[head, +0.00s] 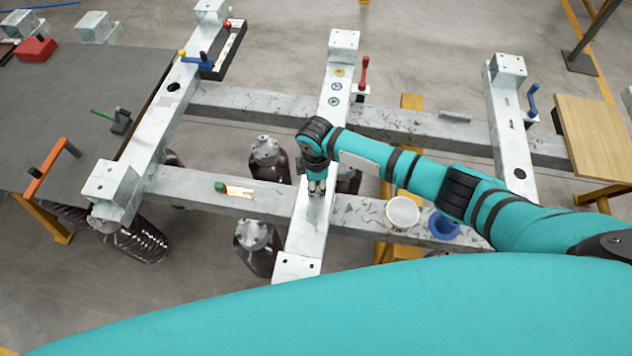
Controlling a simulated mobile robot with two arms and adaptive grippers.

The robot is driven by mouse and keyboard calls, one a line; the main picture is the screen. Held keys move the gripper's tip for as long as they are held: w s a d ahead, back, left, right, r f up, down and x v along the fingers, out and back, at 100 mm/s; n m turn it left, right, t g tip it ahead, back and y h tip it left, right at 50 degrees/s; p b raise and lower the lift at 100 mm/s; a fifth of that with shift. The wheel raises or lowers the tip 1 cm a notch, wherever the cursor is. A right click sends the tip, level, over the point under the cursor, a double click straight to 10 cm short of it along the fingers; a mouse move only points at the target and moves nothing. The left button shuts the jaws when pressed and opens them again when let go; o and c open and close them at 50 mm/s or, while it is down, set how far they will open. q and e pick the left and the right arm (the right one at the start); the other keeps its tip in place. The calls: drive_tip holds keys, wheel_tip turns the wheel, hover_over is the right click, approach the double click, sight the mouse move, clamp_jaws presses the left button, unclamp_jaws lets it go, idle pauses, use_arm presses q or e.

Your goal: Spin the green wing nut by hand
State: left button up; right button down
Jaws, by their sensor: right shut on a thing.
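My right gripper (316,188) points down at the pale central beam (308,228), where it crosses the long grey crossbar (350,208). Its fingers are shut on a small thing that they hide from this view. I cannot make out a green wing nut clearly, and whether it is the thing between the fingers cannot be told. A small green knob (219,187) with a bright yellowish piece beside it lies on the crossbar, left of the gripper and apart from it. My left gripper is not in view.
A white cup (402,214) and a blue ring-shaped holder (443,226) stand right of the gripper, below my right arm. A red-handled lever (364,76) stands beside the central beam's far end. Dark bottle-like mounts (266,155) stand below the frame. The crossbar left of the gripper is mostly clear.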

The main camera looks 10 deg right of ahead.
drive_tip(key=shift+n, duration=1.6)
drive_tip(key=c, duration=1.2)
unclamp_jaws()
drive_tip(key=shift+r, duration=0.1)
wheel_tip(320, 180, up, 12)
